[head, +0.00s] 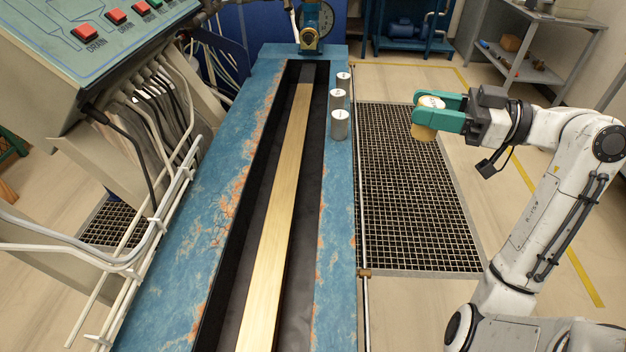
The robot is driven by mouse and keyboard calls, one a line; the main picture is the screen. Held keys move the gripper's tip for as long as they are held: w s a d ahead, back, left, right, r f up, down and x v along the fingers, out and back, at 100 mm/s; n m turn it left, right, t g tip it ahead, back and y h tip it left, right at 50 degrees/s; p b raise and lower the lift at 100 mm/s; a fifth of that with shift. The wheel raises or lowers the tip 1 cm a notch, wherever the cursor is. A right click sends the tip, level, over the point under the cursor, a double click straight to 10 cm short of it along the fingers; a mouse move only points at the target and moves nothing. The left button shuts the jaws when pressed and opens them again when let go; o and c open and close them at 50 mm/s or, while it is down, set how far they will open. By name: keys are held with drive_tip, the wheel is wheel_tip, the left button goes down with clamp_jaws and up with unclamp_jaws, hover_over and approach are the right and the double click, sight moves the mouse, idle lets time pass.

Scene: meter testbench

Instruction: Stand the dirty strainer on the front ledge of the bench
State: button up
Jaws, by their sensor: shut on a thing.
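My gripper (426,114) is at the right with teal fingers shut around a tan, yellowish cylinder, which looks like the dirty strainer (424,133). The fingers hide its middle; its pale top with a dark mark shows above them. It is held about upright over the floor grating, to the right of the bench and apart from it. The blue, worn bench (210,225) has a long open trough. Three grey cylinders with white tops, likely cleaner strainers, stand in a row on its right-hand ledge: a far one (343,80), a middle one (337,99) and a near one (340,126).
A wooden plank (277,200) lies along the trough. The right-hand ledge is bare nearer to me than the grey cylinders. A thin rail (363,230) runs along the bench's right side. A control panel (100,30) with pipes and cables stands at the left. A grey shelf (540,50) stands far right.

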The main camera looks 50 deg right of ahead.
drive_tip(key=shift+s+a, duration=0.25)
drive_tip(key=shift+a, duration=0.1)
drive_tip(key=shift+y, duration=0.3)
drive_tip(key=w+a+f, duration=0.2)
drive_tip(key=w+f, duration=0.1)
drive_tip(key=w, duration=0.1)
drive_tip(key=w+a+f, duration=0.2)
drive_tip(key=w+f, duration=0.1)
drive_tip(key=w, duration=0.1)
drive_tip(key=w+a+f, duration=0.2)
drive_tip(key=w+f, duration=0.1)
drive_tip(key=w, duration=0.1)
drive_tip(key=f, duration=0.3)
drive_tip(key=shift+w+a, duration=0.1)
drive_tip(key=shift+w, duration=0.2)
drive_tip(key=shift+f, duration=0.4)
